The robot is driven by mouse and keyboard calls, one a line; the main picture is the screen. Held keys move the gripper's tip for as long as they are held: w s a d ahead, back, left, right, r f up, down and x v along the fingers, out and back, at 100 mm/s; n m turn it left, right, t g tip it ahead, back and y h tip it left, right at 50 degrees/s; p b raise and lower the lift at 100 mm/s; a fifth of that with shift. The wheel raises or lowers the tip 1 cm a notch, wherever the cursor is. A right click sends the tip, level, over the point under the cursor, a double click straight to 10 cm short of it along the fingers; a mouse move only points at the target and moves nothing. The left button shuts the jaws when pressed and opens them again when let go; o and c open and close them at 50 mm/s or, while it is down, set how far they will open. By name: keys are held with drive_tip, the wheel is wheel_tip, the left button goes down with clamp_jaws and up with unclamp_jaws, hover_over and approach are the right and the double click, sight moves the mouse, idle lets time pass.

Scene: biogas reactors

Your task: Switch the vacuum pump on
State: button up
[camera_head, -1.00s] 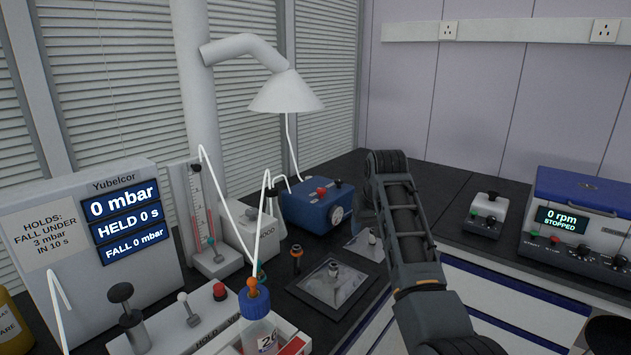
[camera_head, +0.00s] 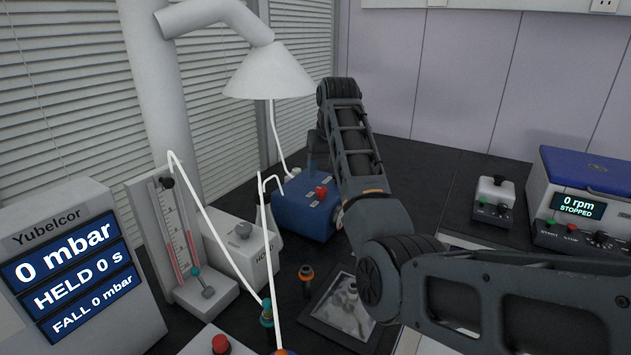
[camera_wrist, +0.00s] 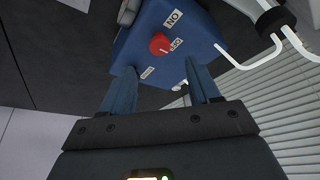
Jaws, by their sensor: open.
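The vacuum pump appears to be the blue box (camera_head: 300,210) at the back of the bench, below the white hood. Its red knob (camera_head: 321,192) sits on top; the wrist view shows the red knob (camera_wrist: 160,43) between an ON label (camera_wrist: 173,18) and an OFF label (camera_wrist: 177,44). I cannot tell for sure where the knob points. My gripper (camera_wrist: 162,80) is open and empty, with its two blue fingers apart near the box's edge and the knob ahead between them. In the head view my arm reaches over the box and hides part of its right side.
White tubes (camera_head: 275,145) rise near the box. A white hood (camera_head: 268,75) hangs above it. Dark bench between is partly clear.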

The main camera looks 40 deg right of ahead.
sight(322, 189)
drive_tip(key=shift+p+x, duration=0.45)
drive_tip(key=shift+x, duration=3.05)
drive_tip(key=shift+s, duration=0.1)
drive_tip(key=c, duration=1)
